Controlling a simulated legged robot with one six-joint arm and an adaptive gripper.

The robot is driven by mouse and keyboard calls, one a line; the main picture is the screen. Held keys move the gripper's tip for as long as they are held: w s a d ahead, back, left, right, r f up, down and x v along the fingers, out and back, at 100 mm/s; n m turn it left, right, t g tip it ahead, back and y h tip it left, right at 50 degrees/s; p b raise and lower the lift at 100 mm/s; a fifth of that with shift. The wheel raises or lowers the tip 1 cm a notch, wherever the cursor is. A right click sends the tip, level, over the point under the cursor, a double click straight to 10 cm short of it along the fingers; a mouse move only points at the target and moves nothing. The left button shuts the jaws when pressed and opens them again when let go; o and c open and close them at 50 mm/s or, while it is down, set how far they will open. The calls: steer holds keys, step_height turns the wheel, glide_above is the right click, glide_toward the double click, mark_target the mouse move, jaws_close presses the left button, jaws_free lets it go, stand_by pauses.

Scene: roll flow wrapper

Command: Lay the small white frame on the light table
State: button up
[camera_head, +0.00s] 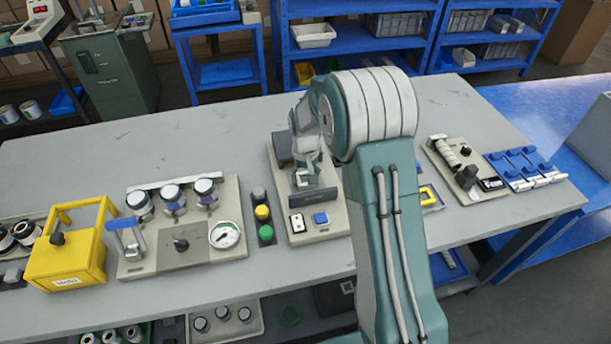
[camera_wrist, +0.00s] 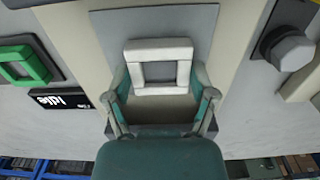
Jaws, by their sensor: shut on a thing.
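The small white frame (camera_wrist: 160,44) is a square ring with an open middle. In the wrist view it sits between the two fingers of my gripper (camera_wrist: 162,80), which are shut on its sides. In the head view my gripper (camera_head: 306,180) hangs over a beige device (camera_head: 320,236) at the middle of the light grey table (camera_head: 85,165). The frame is too small there to make out clearly. Behind the frame in the wrist view is a dark grey pad (camera_wrist: 200,28) on a beige base. I cannot tell whether the frame touches the pad.
A station with a pressure gauge (camera_head: 224,235) and a yellow box (camera_head: 68,262) stand left of the device. A roller unit (camera_head: 462,165) and blue clamps (camera_head: 520,166) stand right. A green frame (camera_wrist: 38,68) lies left in the wrist view. The back-left tabletop is clear.

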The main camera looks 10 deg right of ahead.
steer(key=shift+f, duration=0.1)
steer(key=o, duration=0.8)
steer(key=shift+o, duration=0.4)
steer(key=shift+d, duration=0.2)
steer(key=s+r+t, duration=0.1)
steer(key=s+r, duration=0.2)
steer(key=r, duration=0.7)
steer(key=s+r, duration=0.3)
steer(key=r, duration=0.6)
steer(key=s+r+t, duration=0.2)
steer(key=s+r, duration=0.1)
steer(key=s, duration=0.9)
steer(key=s+r+t, duration=0.2)
steer(key=s+r, duration=0.1)
steer(key=s, duration=0.9)
steer(key=shift+s+t, duration=0.15)
steer(key=shift+t, duration=0.15)
